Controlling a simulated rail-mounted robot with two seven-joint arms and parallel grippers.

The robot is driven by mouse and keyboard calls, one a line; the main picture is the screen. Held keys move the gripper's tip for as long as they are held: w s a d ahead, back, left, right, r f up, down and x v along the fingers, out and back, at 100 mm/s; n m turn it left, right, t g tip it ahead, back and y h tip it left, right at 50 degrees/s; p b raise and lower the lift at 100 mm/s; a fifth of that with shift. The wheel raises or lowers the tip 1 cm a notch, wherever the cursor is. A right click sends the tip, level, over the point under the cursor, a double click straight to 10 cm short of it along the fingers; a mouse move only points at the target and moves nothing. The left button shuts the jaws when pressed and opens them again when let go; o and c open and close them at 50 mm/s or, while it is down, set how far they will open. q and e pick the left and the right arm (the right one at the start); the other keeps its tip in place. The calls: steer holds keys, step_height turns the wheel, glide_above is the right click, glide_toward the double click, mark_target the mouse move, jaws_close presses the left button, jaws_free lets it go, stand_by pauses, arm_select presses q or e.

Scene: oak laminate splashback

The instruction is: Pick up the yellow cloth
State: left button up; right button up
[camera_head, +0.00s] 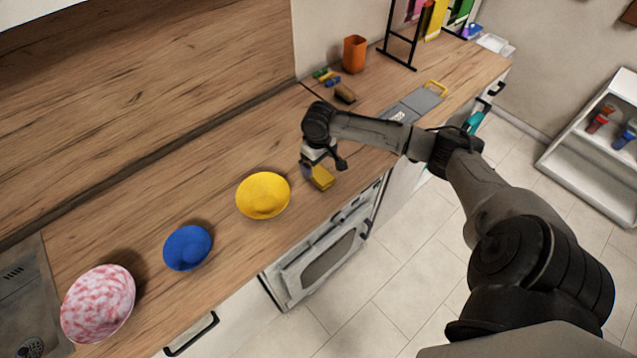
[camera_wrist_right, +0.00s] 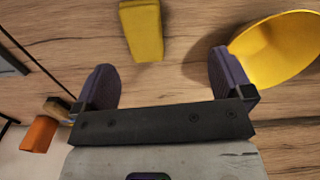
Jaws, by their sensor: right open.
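A small yellow piece (camera_head: 321,177) lies on the wooden counter near its front edge, just below my right gripper (camera_head: 323,164). It looks like a folded cloth or a sponge; I cannot tell which. In the right wrist view the yellow piece (camera_wrist_right: 142,30) lies beyond the fingertips, roughly ahead of the gap between them and a little left. My right gripper (camera_wrist_right: 161,72) is open and empty, with its fingers wide apart. A yellow cloth (camera_head: 435,19) also hangs on the black rack at the far end. My left gripper is out of view.
A yellow bowl (camera_head: 263,195) stands close to the right gripper; a blue bowl (camera_head: 187,248) and a pink-and-white bowl (camera_head: 98,304) stand further left. A brown sponge (camera_head: 345,94), orange cup (camera_head: 354,54) and black rack (camera_head: 401,45) are further back.

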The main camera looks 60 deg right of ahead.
steer(key=d, duration=0.2)
steer(key=m, duration=0.1)
glide_above(323, 176)
steer(key=f, duration=0.7)
steer(key=shift+a+f+b, duration=0.2)
steer(key=shift+a+b, duration=0.15)
steer(key=shift+b, duration=0.05)
steer(key=shift+d+f, duration=0.15)
steer(key=shift+f, duration=1.2)
steer(key=shift+d+f, duration=0.15)
steer(key=shift+f, duration=1.15)
steer(key=c, duration=1)
